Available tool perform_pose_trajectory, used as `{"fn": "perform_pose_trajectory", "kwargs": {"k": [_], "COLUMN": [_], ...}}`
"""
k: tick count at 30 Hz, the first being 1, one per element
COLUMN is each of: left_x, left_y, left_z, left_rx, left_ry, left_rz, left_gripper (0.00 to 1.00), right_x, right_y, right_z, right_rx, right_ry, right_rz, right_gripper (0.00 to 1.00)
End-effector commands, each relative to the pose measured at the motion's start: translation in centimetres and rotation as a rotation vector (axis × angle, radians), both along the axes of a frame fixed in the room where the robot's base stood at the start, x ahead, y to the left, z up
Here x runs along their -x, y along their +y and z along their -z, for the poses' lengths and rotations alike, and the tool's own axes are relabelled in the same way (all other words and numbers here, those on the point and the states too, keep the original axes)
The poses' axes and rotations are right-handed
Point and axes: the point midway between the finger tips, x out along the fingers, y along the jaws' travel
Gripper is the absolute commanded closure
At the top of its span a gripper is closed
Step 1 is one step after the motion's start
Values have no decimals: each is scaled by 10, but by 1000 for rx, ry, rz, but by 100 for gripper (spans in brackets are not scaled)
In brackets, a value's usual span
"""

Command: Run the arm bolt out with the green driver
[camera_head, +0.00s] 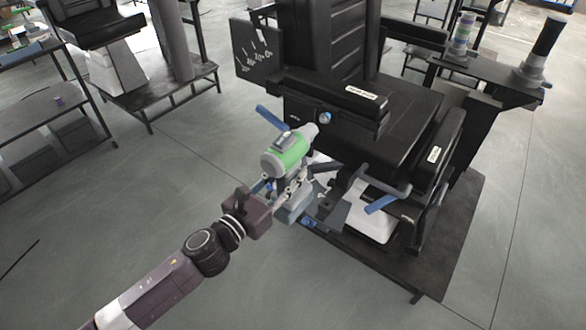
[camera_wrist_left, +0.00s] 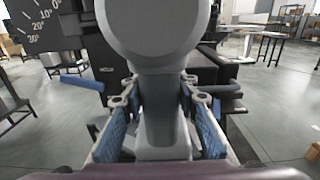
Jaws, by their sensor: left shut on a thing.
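The green driver (camera_head: 286,156) is held upright in front of the black seat, its grey nose pointing up and right toward the near armrest. My left gripper (camera_head: 285,190) is shut on the driver's grey handle. In the left wrist view my blue-padded fingers (camera_wrist_left: 164,128) flank the handle (camera_wrist_left: 165,115), and the driver's round grey back (camera_wrist_left: 155,25) fills the top. The arm bolt (camera_head: 325,118) shows as a round silver-blue head on the side of the near black armrest (camera_head: 335,100). The nose appears close to it; I cannot tell whether they touch. My right gripper is not in view.
A blue lever (camera_head: 271,118) sticks out left of the driver, and another blue lever (camera_head: 381,204) lies to its right. A black table (camera_head: 50,120) is at the left.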

Motion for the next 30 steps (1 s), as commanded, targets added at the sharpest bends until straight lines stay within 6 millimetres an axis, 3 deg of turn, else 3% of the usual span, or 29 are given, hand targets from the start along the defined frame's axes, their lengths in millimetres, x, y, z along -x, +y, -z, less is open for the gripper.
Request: {"fn": "perform_pose_trajectory", "kwargs": {"k": [14,30], "left_x": [4,34], "left_y": [2,24], "left_z": [-5,-4], "left_rx": [3,3], "left_ry": [-8,-6], "left_rz": [2,2], "left_gripper": [100,100], "right_x": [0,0], "right_y": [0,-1], "right_z": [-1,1], "right_rx": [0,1], "right_ry": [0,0], "right_rz": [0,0], "right_gripper": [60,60]}}
